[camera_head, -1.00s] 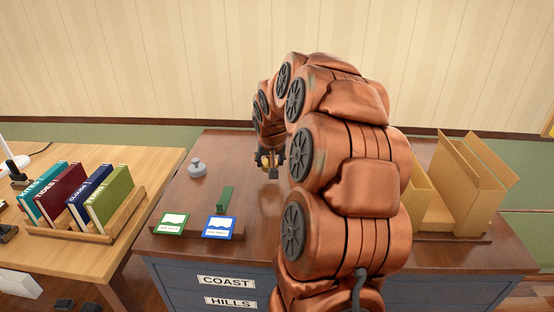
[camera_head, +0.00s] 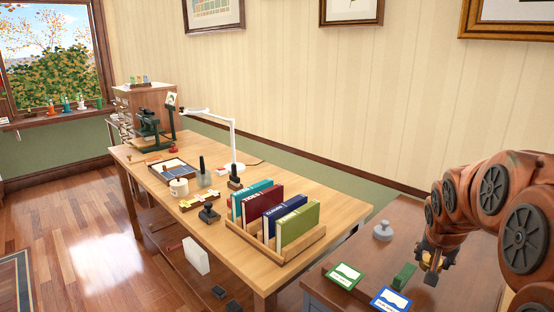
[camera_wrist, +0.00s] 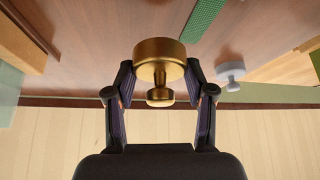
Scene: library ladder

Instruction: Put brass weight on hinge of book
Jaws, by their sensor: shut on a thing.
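The brass weight (camera_wrist: 160,53) is a short gold cylinder with a round knob, seen between my gripper's fingers (camera_wrist: 160,82) in the wrist view. The gripper is shut on it. In the head view my gripper (camera_head: 434,268) is at the right, over the dark brown desk (camera_head: 385,237), with a little brass showing. I cannot tell how high it is held. Several books stand in a wooden rack (camera_head: 290,257) on the lighter table; the olive green one (camera_head: 298,226) is nearest. No hinge can be made out.
A grey knobbed weight (camera_head: 382,231), a small green upright piece (camera_head: 403,277), a green-framed card (camera_head: 344,275) and a blue-framed card (camera_head: 390,300) are on the dark desk. The light wood table (camera_head: 345,213) holds a white lamp (camera_head: 232,140) and several tools.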

